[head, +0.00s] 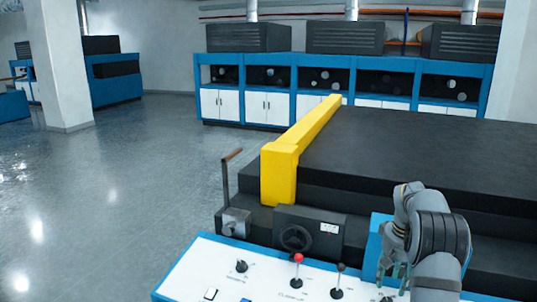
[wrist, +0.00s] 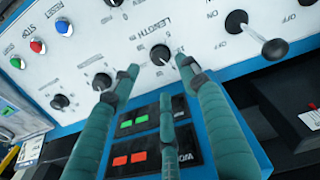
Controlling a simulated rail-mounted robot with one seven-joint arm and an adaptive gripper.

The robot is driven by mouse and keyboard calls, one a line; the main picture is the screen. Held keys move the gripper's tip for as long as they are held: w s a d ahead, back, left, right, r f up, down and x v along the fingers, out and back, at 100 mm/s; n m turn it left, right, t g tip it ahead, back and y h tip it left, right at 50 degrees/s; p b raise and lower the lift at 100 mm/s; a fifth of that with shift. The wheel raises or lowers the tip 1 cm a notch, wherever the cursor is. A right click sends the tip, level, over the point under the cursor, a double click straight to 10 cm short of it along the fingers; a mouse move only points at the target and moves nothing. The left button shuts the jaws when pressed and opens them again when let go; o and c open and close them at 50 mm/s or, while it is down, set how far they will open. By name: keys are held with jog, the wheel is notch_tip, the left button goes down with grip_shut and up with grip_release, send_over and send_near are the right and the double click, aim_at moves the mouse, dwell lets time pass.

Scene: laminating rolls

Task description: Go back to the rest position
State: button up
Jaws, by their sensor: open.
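My gripper (head: 392,268) is at the lower right of the head view, over the right part of the white control panel (head: 195,268). In the wrist view my gripper (wrist: 158,72) shows teal fingers spread apart, with nothing between them. The fingers are in front of the panel, near a black knob (wrist: 160,54) marked LENGTH. I cannot tell whether a fingertip touches the panel.
The panel bears a red-topped lever (head: 299,259), a black lever (head: 338,268) and several knobs. Behind it stands a dark machine bed (head: 420,150) with a yellow bar (head: 283,172). A crank handle (head: 228,180) rises at its left. Open grey floor (head: 120,180) lies to the left.

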aim_at(387, 300)
notch_tip(387, 300, up, 4)
jog(key=f, duration=1.1)
jog(key=shift+w+d+f, duration=0.25)
jog(key=shift+w+f, duration=0.1)
jog(key=shift+f, duration=0.05)
jog(key=n+p, duration=0.2)
jog(key=shift+w+n+p, duration=0.15)
jog(key=shift+n+p, duration=0.15)
jog(key=shift+p, duration=0.05)
jog(key=n+p, duration=0.4)
jog(key=shift+r+n, duration=0.1)
jog(key=shift+n, duration=0.3)
jog(key=n+p, duration=0.2)
jog(key=p, duration=0.1)
jog(key=shift+n+h, duration=0.3)
jog(key=shift+n, duration=0.1)
jog(key=shift+n+b, duration=0.4)
jog(key=shift+b, duration=0.05)
notch_tip(387, 300, up, 9)
jog(key=s+a+b, duration=0.1)
jog(key=b, duration=0.1)
jog(key=shift+s+r+b, duration=0.2)
jog(key=shift+b, duration=0.15)
